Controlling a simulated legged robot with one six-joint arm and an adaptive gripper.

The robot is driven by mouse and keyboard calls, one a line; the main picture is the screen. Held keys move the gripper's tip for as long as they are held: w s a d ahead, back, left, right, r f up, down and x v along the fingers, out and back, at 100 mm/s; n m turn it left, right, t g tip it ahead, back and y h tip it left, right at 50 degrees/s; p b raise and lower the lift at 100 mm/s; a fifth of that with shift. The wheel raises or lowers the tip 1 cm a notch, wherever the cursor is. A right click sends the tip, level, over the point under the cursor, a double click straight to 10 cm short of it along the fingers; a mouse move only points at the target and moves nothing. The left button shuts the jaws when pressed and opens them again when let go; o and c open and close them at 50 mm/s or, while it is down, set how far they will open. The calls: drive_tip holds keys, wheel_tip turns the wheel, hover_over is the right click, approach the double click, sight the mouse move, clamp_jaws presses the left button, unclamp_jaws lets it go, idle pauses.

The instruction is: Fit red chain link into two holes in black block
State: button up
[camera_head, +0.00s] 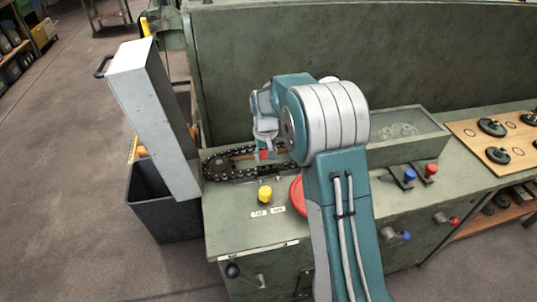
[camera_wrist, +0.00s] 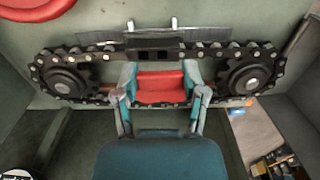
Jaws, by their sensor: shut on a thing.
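The red chain link (camera_wrist: 162,87) is between the two fingers of my gripper (camera_wrist: 164,92), which is shut on it. The link also shows as a small red patch in the head view (camera_head: 264,155), below my gripper (camera_head: 265,143). The black block (camera_wrist: 152,57) with two square holes lies just above the link in the wrist view, inside the line of the chain. A small gap of picture separates link and block; I cannot tell their height difference. The black chain (camera_wrist: 97,47) runs around a left sprocket (camera_wrist: 70,80) and a right sprocket (camera_wrist: 250,81).
A yellow button (camera_head: 265,194) and a partly hidden red disc (camera_head: 298,196) sit in front of the chain. A tall grey panel (camera_head: 155,110) and a black bin (camera_head: 160,215) stand at the left. A glass-topped box (camera_head: 405,150) and blue and red knobs (camera_head: 410,175) are to the right.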

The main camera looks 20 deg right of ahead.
drive_tip(key=shift+w+d, duration=0.2)
drive_tip(key=shift+d, duration=0.4)
drive_tip(key=shift+a+f, duration=0.2)
drive_tip(key=shift+f, duration=1.35)
drive_tip(key=shift+d+f, duration=0.1)
drive_tip(key=shift+f, duration=0.35)
drive_tip(key=shift+f, duration=1.15)
idle(0.6)
drive_tip(key=shift+s, duration=0.1)
drive_tip(key=o, duration=1.3)
drive_tip(key=shift+o, duration=0.3)
drive_tip(key=shift+r, duration=4.25)
